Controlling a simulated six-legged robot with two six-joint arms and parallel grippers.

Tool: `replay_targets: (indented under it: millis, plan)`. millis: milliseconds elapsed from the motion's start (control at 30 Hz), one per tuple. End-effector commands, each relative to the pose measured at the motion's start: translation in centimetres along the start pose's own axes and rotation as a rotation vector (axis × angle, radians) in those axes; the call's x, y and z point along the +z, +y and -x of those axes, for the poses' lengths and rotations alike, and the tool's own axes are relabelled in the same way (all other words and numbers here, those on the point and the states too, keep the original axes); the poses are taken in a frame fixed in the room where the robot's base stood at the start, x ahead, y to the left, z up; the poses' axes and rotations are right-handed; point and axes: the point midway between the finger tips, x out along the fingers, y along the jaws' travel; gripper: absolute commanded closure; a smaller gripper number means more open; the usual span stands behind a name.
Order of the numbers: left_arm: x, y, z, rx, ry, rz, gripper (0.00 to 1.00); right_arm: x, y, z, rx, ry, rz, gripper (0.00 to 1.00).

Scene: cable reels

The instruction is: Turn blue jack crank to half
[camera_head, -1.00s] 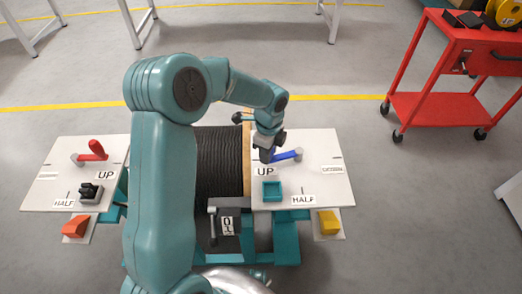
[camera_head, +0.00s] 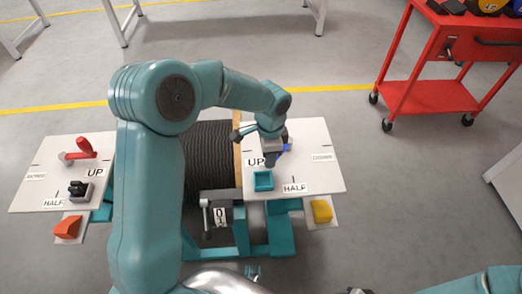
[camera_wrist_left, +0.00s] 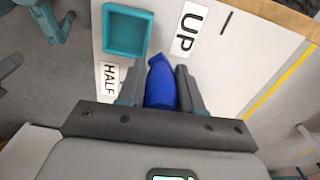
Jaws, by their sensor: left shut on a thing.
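The blue jack crank (camera_head: 286,148) is on the right white panel (camera_head: 325,178), mostly hidden behind my left gripper (camera_head: 272,158) in the head view. In the left wrist view the blue crank handle (camera_wrist_left: 160,86) sits between the two fingers of my left gripper (camera_wrist_left: 162,84), which is shut on it. The gripper stands just right of the UP label (camera_head: 256,162). The HALF label (camera_head: 294,188) is nearer the panel's front edge. The crank's pivot is hidden.
A teal square tray (camera_head: 263,181) is fixed on the panel close to the gripper. A yellow block (camera_head: 321,211) lies at the front right. The left panel bears a red crank (camera_head: 82,148). A black cable reel (camera_head: 210,150) stands between the panels. A red cart (camera_head: 430,97) is at right.

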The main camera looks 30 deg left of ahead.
Motion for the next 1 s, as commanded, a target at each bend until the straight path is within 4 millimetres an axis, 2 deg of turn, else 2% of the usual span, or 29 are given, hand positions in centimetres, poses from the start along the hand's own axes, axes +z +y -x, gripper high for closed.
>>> replay_targets:
  millis: [100, 400, 700, 1000]
  plan:
    - [-0.8, 1.1, -0.3, 0.008, -0.008, 0.106, 1.0, 0.0, 0.2, -0.5, 0.0, 0.0, 0.0, 0.57]
    - [-3.2, 2.7, -0.3, 0.007, -0.008, 0.382, 1.0, 0.0, 0.4, -1.1, 0.0, 0.0, 0.0, 0.57]
    - [-5.1, 3.3, -0.3, 0.007, -0.008, 0.597, 1.0, 0.0, 0.5, -1.3, 0.0, 0.0, 0.0, 0.57]
    - [-6.2, 3.5, -0.2, 0.007, -0.008, 0.706, 1.0, 0.0, 0.5, -1.4, 0.0, 0.0, 0.0, 0.57]
